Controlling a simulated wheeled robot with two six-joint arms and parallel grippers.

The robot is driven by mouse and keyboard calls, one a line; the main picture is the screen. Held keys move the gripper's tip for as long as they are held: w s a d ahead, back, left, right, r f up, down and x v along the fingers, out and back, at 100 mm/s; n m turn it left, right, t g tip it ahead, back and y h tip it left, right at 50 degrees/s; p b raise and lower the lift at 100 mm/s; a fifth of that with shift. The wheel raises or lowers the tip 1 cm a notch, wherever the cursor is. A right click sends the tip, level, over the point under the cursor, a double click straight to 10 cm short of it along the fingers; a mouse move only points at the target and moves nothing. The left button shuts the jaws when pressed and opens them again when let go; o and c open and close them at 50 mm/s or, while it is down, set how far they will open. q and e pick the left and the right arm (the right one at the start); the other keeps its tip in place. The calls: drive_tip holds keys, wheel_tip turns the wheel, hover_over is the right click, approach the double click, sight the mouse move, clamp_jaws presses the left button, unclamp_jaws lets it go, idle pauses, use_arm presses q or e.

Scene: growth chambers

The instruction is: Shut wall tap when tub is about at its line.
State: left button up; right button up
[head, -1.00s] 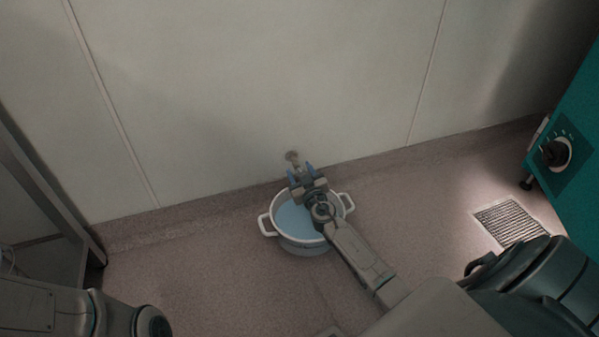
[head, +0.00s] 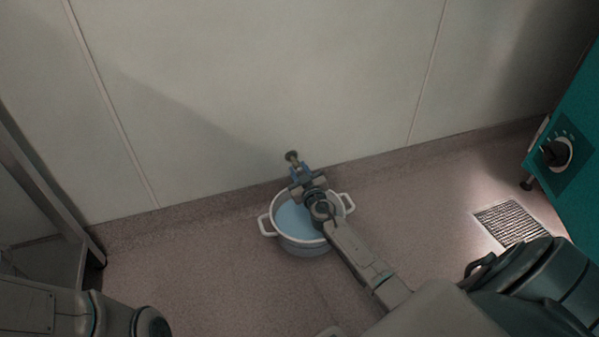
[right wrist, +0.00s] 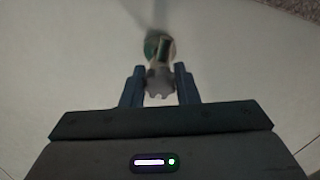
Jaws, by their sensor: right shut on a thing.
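The white two-handled tub (head: 284,238) stands on the floor against the wall, with bluish water (head: 293,218) in it. My right arm covers part of it, and I cannot make out its line. The wall tap (head: 291,156) sticks out of the wall above the tub. In the right wrist view the tap's lobed handle (right wrist: 159,84) is between the two blue fingers. My right gripper (head: 299,172) is shut on the tap handle, and it also shows in the right wrist view (right wrist: 160,88). My left arm shows at the lower left, but its gripper is out of view.
A teal cabinet (head: 585,130) with a black dial (head: 556,153) stands at the right. A floor drain grate (head: 511,223) lies in front of it. A metal frame (head: 45,205) stands at the left. The floor between is clear.

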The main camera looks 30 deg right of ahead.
drive_tip(key=shift+f+n+b, duration=0.1)
drive_tip(key=shift+n+b, duration=0.65)
drive_tip(key=shift+n, duration=1.95)
drive_tip(key=o, duration=1)
drive_tip(key=shift+c, duration=0.2)
drive_tip(key=v, duration=1)
drive_tip(key=shift+s+a+p, duration=0.25)
drive_tip(key=shift+s+p, duration=0.1)
drive_tip(key=shift+p, duration=0.1)
